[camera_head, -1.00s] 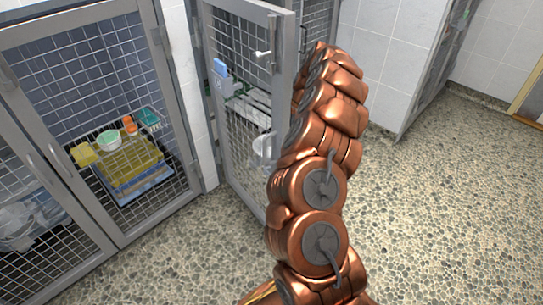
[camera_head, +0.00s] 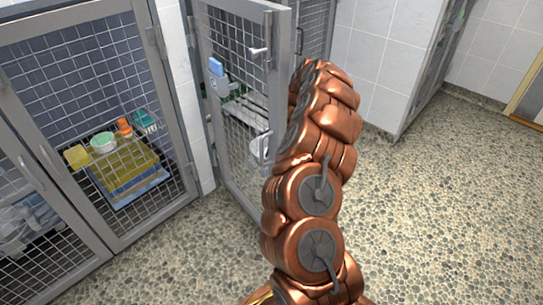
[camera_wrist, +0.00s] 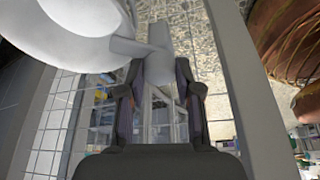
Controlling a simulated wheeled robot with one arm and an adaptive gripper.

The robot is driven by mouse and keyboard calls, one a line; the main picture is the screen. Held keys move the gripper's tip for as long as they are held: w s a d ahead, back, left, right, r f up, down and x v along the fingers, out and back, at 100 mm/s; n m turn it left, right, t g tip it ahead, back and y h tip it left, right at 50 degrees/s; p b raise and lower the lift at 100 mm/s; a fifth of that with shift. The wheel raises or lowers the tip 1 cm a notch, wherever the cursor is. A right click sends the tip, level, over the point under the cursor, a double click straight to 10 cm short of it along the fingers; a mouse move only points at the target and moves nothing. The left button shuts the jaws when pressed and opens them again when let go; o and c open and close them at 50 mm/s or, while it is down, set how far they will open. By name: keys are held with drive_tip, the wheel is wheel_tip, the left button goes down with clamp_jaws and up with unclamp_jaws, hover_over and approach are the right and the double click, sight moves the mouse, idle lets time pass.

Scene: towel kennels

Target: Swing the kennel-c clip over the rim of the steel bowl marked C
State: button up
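A pale rounded bowl (camera_wrist: 85,15) fills the upper left of the wrist view; no letter C shows on it. A grey clip-like piece (camera_wrist: 158,66) with a rounded end and a side arm reaching toward the bowl stands between my fingertips. My gripper (camera_wrist: 160,80) is open around it, with a gap visible on each side. Whether the clip lies over the rim cannot be told. My gripper is hidden there.
The grey mesh door (camera_head: 232,125) stands open, with a lever handle (camera_head: 259,52) and blue tag (camera_head: 216,67). The left kennel holds a yellow tray (camera_head: 130,165), a green-white bowl (camera_head: 103,142) and an orange item (camera_head: 124,127). Pebbled floor (camera_head: 430,210) is clear at right.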

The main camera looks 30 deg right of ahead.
drive_tip(key=shift+s, duration=0.1)
clamp_jaws()
drive_tip(key=shift+f+n+b, duration=0.15)
drive_tip(key=shift+n+b, duration=0.2)
drive_tip(key=shift+n, duration=0.15)
drive_tip(key=shift+n+g, duration=0.3)
drive_tip(key=o, duration=0.6)
unclamp_jaws()
drive_tip(key=shift+o, duration=0.2)
